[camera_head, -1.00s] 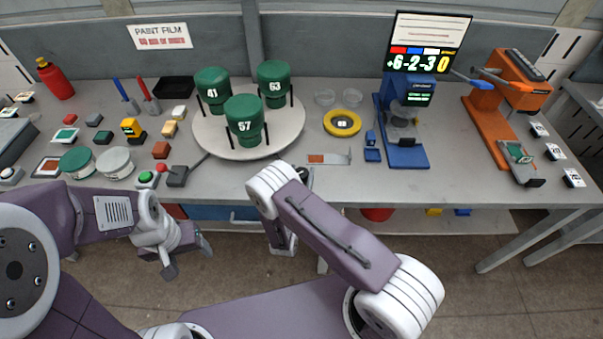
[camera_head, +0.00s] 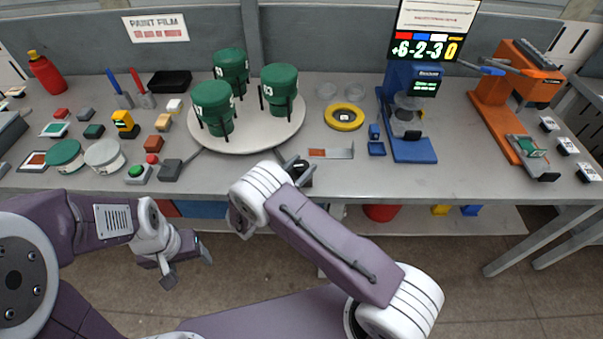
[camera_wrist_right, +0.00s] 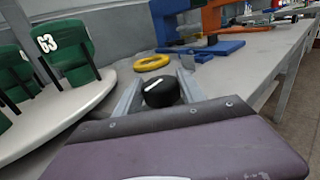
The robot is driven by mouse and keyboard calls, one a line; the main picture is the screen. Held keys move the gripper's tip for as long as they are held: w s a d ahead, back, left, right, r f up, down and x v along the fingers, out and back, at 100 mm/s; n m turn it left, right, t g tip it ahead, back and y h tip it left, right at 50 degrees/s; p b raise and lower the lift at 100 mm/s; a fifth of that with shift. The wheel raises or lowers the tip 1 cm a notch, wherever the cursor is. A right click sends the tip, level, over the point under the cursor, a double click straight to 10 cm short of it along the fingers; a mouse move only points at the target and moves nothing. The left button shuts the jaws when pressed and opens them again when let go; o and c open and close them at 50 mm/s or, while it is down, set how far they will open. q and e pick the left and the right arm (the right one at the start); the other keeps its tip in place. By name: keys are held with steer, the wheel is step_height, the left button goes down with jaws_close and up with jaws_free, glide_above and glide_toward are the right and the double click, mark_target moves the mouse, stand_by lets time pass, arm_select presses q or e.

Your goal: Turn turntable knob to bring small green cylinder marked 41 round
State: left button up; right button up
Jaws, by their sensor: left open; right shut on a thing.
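The round pale turntable (camera_head: 245,143) bears three dark green cylinders in black holders. One cylinder (camera_head: 231,66) stands at the back, its number hard to read; its place matches the one earlier showing 41. The cylinder marked 63 (camera_head: 281,82) is at the right and shows in the right wrist view (camera_wrist_right: 66,50). Another (camera_head: 213,97), with a partly readable number, is at the front left. My right gripper (camera_head: 293,165) is shut on the black knob (camera_wrist_right: 161,92) with a white line, at the table's front edge. My left gripper (camera_head: 187,266) is open and empty, in front of the table.
A yellow ring (camera_head: 344,117) and a small metal plate with an orange patch (camera_head: 331,153) lie right of the turntable. A blue stand (camera_head: 413,150) and an orange press (camera_head: 497,110) are farther right. Several small blocks, tubs and a green button (camera_head: 136,171) fill the left side.

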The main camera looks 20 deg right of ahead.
steer(key=shift+f+m+g+h+b, duration=0.1)
steer(key=shift+m+g+h+b, duration=0.75)
steer(key=shift+g+b, duration=0.3)
steer(key=o, duration=1.4)
steer(key=shift+c, duration=0.2)
steer(key=shift+a, duration=0.1)
